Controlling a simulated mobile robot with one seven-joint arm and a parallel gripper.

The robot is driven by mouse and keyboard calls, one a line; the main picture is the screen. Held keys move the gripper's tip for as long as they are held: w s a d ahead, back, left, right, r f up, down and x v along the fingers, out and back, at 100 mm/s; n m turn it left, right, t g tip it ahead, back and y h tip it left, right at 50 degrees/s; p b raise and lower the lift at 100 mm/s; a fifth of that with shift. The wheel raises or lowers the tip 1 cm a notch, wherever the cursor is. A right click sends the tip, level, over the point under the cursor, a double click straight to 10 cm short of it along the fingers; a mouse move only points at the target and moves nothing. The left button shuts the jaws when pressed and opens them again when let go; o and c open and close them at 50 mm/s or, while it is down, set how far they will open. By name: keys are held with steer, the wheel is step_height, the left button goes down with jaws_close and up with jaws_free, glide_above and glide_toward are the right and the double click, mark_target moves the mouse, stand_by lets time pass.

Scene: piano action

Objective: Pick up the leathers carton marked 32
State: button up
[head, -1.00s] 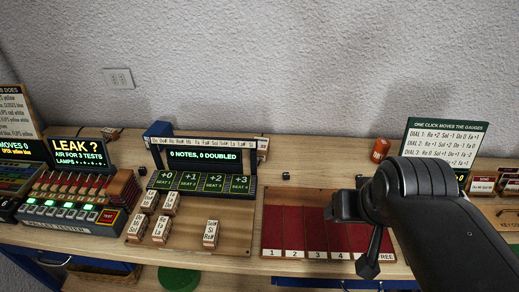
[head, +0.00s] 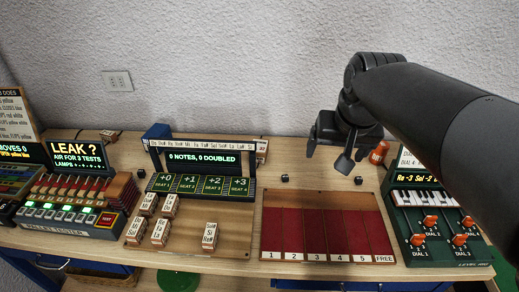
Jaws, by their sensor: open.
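I cannot make out a leathers carton marked 32 in the head view now. The area at the right, behind my arm, is hidden. My gripper (head: 329,160) is open and empty, with its fingers pointing down. It hangs over the back part of the bench, beyond the red-lined tray and left of the orange jar. It appears to touch nothing.
A red-lined tray (head: 267,222) with numbered lanes lies empty on the bench. A green dial panel (head: 441,250) stands right, an orange jar (head: 379,153) behind. Small dark cubes (head: 358,180) lie near the tray. Note blocks (head: 210,236) stand left, before the seat display (head: 203,158).

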steer(key=w+a+g, duration=0.1)
steer(key=w+a, duration=0.1)
steer(key=w, duration=0.5)
steer(key=w+a, duration=0.3)
steer(key=w, duration=0.4)
steer(key=m+g, duration=0.1)
steer(key=g, duration=0.2)
glide_above(259, 145)
step_height(259, 145, down, 20)
steer(key=shift+a+r, duration=0.1)
step_height(259, 145, down, 5)
steer(key=shift+r, duration=0.15)
steer(key=shift+s+f, duration=0.1)
steer(key=shift+f, duration=2.75)
steer(key=c, duration=1.1)
